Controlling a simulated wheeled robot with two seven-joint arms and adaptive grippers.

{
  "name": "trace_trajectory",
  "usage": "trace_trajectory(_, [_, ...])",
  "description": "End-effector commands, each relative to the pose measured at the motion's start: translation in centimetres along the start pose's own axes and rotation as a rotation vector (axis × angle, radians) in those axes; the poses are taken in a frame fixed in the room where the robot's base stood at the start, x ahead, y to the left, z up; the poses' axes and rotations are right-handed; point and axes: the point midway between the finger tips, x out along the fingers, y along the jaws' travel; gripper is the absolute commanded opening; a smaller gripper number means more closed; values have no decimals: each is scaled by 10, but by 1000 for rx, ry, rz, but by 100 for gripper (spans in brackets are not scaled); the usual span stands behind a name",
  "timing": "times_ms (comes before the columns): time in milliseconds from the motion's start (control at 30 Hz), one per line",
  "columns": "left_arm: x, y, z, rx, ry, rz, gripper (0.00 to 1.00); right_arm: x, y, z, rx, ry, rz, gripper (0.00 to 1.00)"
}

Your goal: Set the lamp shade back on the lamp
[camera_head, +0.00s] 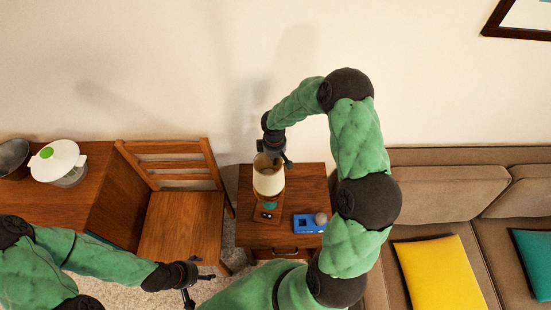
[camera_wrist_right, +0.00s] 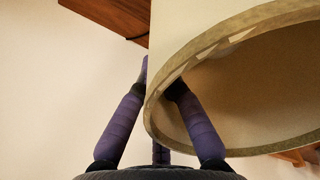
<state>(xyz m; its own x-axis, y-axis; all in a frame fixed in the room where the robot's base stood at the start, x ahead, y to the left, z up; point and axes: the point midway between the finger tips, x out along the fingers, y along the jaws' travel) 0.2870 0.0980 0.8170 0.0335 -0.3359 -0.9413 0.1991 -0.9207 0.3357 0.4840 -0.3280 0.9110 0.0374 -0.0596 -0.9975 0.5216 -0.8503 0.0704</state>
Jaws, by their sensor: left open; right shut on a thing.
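The cream lamp shade (camera_head: 268,183) is over the small wooden nightstand (camera_head: 247,238), roughly upright. My right gripper (camera_head: 274,160) is shut on its top rim; in the right wrist view (camera_wrist_right: 160,78), one finger is outside the shade wall and one inside the shade (camera_wrist_right: 235,105). The teal lamp base (camera_head: 270,206) shows just below the shade; most of it is hidden. I cannot tell whether the shade rests on the lamp or hangs just above it. My left gripper (camera_head: 197,286) is open and empty at the lower left, away from the lamp.
A blue object (camera_head: 307,224) with a grey ball (camera_head: 321,218) sits on the nightstand, right of the lamp. A wooden chair (camera_head: 180,222) stands left. A sofa (camera_head: 440,187) with a yellow cushion (camera_head: 437,272) is right. A white-lidded container (camera_head: 60,160) stands on the left cabinet.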

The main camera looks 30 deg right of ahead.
Motion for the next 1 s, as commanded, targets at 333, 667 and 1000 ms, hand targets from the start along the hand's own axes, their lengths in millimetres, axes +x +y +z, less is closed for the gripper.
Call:
trace_trajectory(333, [8,-3,0,0,0,0,72,10,-1,0,0,0,0,0])
trace_trajectory(667, [15,-6,-1,0,0,0,72,18,-1,0,0,0,0,0])
trace_trajectory(1000, [17,-6,-1,0,0,0,72,20,-1,0,0,0,0,0])
